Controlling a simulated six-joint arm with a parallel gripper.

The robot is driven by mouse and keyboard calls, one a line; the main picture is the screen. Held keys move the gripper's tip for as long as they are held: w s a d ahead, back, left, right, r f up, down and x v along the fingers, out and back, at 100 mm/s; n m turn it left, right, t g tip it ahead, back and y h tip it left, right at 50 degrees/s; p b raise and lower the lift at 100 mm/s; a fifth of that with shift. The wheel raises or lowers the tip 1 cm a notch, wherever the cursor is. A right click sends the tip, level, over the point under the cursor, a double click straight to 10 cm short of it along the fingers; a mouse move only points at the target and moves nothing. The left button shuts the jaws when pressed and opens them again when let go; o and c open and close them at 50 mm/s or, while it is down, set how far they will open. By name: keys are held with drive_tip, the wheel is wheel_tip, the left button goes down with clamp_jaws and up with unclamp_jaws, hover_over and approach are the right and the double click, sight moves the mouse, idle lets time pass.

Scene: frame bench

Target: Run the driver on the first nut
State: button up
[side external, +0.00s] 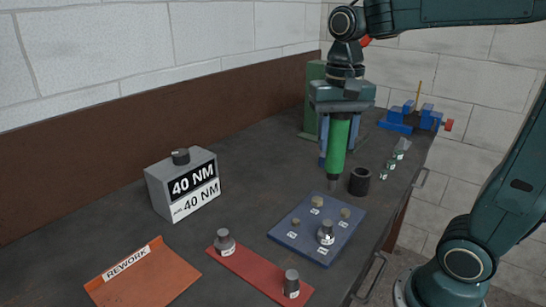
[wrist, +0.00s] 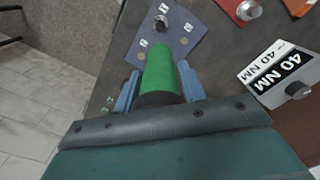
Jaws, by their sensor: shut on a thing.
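My gripper (side external: 338,140) is shut on the green driver (side external: 337,148) and holds it upright, its dark tip pointing down. The tip is near the back edge of the blue plate (side external: 279,233); whether it touches anything is unclear. On the plate are small tan nuts, one at the back (side external: 317,201), one at the right (side external: 345,212) and one at the left (side external: 296,222), with small white labels. A silver socket-like piece (side external: 326,232) stands at the plate's front. In the wrist view the driver (wrist: 160,70) sits between my blue fingers and hides part of the plate (wrist: 178,22).
A grey box reading 40 NM (side external: 182,185) stands left. A red strip (side external: 255,272) holds two grey pieces. An orange REWORK tray (side external: 145,280) lies front left. A black cup (side external: 360,181) stands close right of the driver. A blue vise-like fixture (side external: 410,115) is at the back.

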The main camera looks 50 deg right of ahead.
sight(334, 174)
drive_tip(key=shift+s+a+f, duration=0.15)
drive_tip(key=shift+s+a, duration=0.1)
drive_tip(key=shift+a, duration=0.2)
drive_tip(key=shift+s+a+f, duration=0.15)
drive_tip(key=shift+s+a, duration=0.05)
drive_tip(key=shift+a, duration=0.25)
drive_tip(key=shift+f, duration=0.15)
drive_tip(key=shift+f, duration=3.5)
idle(1.0)
drive_tip(key=shift+r, duration=0.1)
drive_tip(key=shift+r, duration=3.5)
drive_tip(key=shift+d, duration=0.1)
